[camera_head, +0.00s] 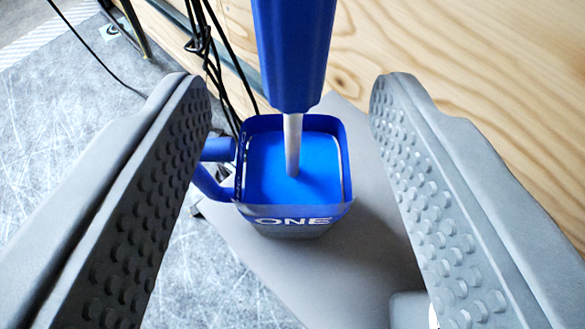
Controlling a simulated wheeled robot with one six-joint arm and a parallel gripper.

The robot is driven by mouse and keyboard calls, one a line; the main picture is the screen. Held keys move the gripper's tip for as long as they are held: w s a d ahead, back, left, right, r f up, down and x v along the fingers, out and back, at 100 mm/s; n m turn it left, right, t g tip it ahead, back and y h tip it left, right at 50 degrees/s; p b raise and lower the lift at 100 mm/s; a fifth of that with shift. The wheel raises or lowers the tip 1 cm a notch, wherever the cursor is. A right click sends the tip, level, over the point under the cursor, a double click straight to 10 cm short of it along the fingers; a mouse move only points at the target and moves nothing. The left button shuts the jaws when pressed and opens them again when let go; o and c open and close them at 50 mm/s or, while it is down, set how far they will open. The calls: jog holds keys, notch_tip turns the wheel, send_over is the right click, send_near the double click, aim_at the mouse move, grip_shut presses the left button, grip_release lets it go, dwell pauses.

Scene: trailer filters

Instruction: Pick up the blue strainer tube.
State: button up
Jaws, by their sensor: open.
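A blue faceted tube (292,50) comes in from the top edge, with a thin pale grey rod (293,140) at its lower end. The rod reaches down over or into a square blue cup (292,214) lettered "ONE". I cannot tell whether it touches the cup's floor. The upper end of the tube is out of view, and no strainer mesh shows. My gripper (288,95) is open, with one studded grey finger on each side of the tube and cup. Neither finger visibly touches them.
The cup stands on a grey surface (370,250). Black cables (205,40) hang behind it at the upper left. A wooden panel (480,60) fills the upper right. Speckled grey floor (50,120) lies at left.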

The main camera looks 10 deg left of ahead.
aim_at(293, 82)
jog(key=shift+x, duration=2.6)
grip_shut()
